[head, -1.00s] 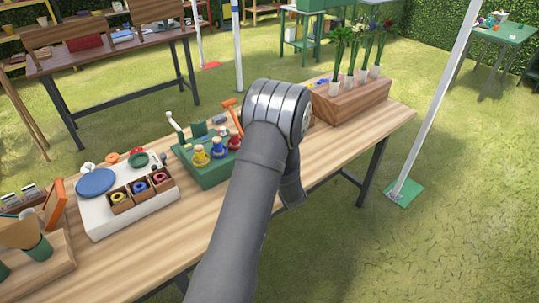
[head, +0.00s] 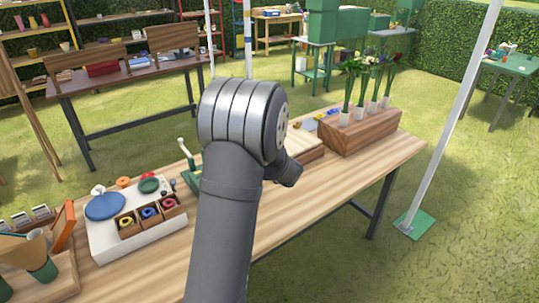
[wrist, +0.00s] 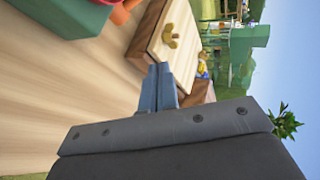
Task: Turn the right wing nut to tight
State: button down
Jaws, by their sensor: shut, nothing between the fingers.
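A brass wing nut (wrist: 172,38) stands on a pale wooden board (wrist: 183,22) in the wrist view. I cannot tell whether it is the right one, and no second wing nut shows clearly. My gripper (wrist: 165,68) is shut and empty, its fingertips close together below the board's near edge in the picture, apart from the nut. In the head view my arm hides the gripper and the nut; part of the wooden board (head: 303,154) shows beyond the arm.
A wooden block (head: 360,131) with potted flowers stands right of the board. A green box (wrist: 82,14) with red and orange parts is at the wrist view's upper left. A white tray (head: 166,225) with rings sits on the table's left. The front right tabletop (head: 330,180) is clear.

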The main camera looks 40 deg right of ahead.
jog(key=w+r+x, duration=0.1)
jog(key=x, duration=1.1)
jog(key=shift+w+d+r, duration=0.2)
jog(key=shift+w+d, duration=0.1)
jog(key=shift+d, duration=0.05)
jog(key=shift+w+a, duration=0.35)
jog(key=shift+w, duration=0.2)
dwell(0.9)
jog(key=shift+w+a, duration=0.1)
jog(key=shift+w, duration=0.9)
jog(key=shift+s, duration=0.15)
dwell(1.0)
